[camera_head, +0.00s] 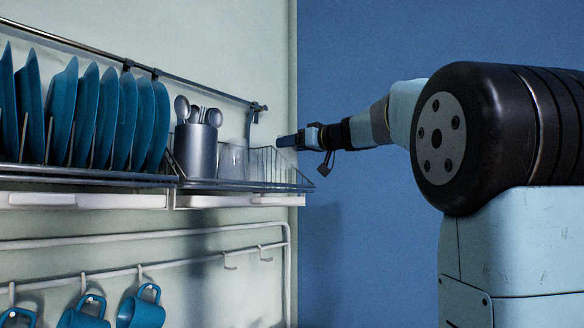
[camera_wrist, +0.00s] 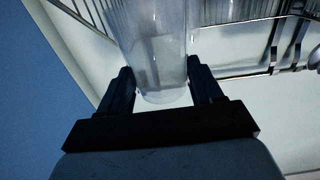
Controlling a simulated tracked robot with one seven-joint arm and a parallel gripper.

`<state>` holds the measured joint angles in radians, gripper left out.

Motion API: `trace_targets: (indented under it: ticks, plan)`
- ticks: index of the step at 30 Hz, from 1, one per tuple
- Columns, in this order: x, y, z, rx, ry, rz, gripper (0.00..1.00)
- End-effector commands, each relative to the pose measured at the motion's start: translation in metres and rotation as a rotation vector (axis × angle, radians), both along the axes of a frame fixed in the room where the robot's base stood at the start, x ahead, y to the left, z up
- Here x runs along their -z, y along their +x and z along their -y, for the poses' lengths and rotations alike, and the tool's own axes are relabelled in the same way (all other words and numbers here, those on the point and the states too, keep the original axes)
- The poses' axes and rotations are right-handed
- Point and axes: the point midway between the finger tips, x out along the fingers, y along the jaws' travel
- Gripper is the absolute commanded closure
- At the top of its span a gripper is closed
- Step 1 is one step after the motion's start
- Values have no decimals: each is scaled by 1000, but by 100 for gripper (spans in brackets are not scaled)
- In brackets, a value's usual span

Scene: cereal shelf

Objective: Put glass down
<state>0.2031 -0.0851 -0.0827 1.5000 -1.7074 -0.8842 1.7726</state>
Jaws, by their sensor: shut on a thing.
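My gripper (camera_wrist: 160,82) is shut on a clear glass (camera_wrist: 155,45) in the wrist view, with one dark finger on each side of it. One end of the glass shows between the fingers, and the rest runs up past the top edge of the picture. In the head view my gripper (camera_head: 286,140) is at the right end of the wire shelf (camera_head: 240,184), level with the space above it. The held glass is hard to make out there. Another clear glass (camera_head: 232,161) stands on the shelf beside the metal cutlery holder.
The cutlery holder (camera_head: 196,150) with several spoons stands left of the standing glass. Blue plates (camera_head: 88,115) fill the left rack. A wire guard (camera_head: 280,166) edges the shelf's right end. Blue mugs (camera_head: 140,311) hang from the rail below. The blue wall side is clear.

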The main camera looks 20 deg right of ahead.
Motion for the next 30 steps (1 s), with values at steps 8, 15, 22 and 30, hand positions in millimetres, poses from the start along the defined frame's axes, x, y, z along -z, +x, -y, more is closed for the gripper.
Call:
trace_targets:
  ticks: [8, 15, 22, 30]
  plan:
    - [20, 16, 6, 1, 0, 0, 76]
    - [47, 22, 9, 1, 2, -2, 76]
    - [59, 22, 8, 1, 0, 1, 76]
    - [61, 22, 8, 1, 0, 0, 76]
